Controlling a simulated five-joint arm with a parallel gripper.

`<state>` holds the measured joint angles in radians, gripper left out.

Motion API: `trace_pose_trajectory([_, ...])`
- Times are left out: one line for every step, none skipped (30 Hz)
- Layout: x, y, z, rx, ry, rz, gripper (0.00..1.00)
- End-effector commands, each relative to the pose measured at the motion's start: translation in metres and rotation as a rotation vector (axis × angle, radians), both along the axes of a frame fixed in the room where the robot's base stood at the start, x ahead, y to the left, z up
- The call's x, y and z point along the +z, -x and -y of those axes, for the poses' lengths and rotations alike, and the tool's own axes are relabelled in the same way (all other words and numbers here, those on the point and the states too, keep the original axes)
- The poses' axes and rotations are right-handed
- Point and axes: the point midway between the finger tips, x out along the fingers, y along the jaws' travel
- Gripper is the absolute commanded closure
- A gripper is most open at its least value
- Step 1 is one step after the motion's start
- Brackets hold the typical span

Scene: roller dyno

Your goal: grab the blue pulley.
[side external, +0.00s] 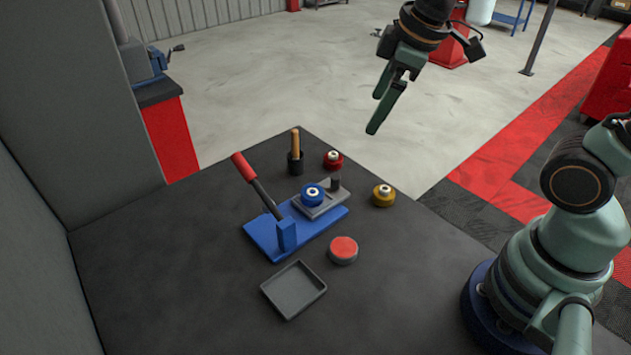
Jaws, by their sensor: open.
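The blue pulley (312,195) is a small blue wheel with a white hub. It sits on a grey plate (333,203) on top of a blue base (264,240) on the dark table. My gripper (376,112) is open and empty. It hangs up in the air, above and to the right of the blue pulley in the picture, well apart from it. Its green fingers point down and to the left. Nothing hides the pulley's top.
A red-handled lever (256,184) rises left of the pulley. A red pulley (333,160), a yellow pulley (383,195), a wooden-handled tool in a black holder (295,163), a red-topped round piece (343,250) and an empty grey tray (293,290) stand around it. The table's left front is clear.

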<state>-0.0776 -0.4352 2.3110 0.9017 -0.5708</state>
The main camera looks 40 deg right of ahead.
Motion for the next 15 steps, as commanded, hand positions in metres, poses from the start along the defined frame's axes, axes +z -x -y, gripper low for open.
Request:
trace_pose_trajectory([-0.006,-0.009,-0.007,0.123,0.041,-0.031,0.03])
trace_pose_trajectory([-0.009,-0.014,-0.011,0.198,0.064,-0.043,0.03])
trace_pose_trajectory([-0.014,-0.02,-0.016,0.301,0.095,-0.06,0.03])
trace_pose_trajectory([-0.018,-0.025,-0.02,0.376,0.116,-0.073,0.03])
trace_pose_trajectory([-0.022,-0.03,-0.024,0.453,0.137,-0.085,0.03])
trace_pose_trajectory([-0.028,-0.036,-0.029,0.556,0.164,-0.101,0.03])
trace_pose_trajectory([-0.032,-0.04,-0.033,0.63,0.183,-0.112,0.03])
trace_pose_trajectory([-0.037,-0.044,-0.037,0.704,0.2,-0.121,0.03])
trace_pose_trajectory([-0.043,-0.049,-0.042,0.797,0.22,-0.135,0.03])
trace_pose_trajectory([-0.048,-0.052,-0.046,0.861,0.234,-0.143,0.03])
trace_pose_trajectory([-0.052,-0.055,-0.049,0.922,0.247,-0.15,0.03])
trace_pose_trajectory([-0.058,-0.059,-0.053,0.996,0.26,-0.158,0.03])
trace_pose_trajectory([-0.061,-0.061,-0.056,1.046,0.269,-0.164,0.03])
trace_pose_trajectory([-0.065,-0.063,-0.058,1.088,0.276,-0.169,0.03])
trace_pose_trajectory([-0.068,-0.065,-0.061,1.137,0.285,-0.172,0.03])
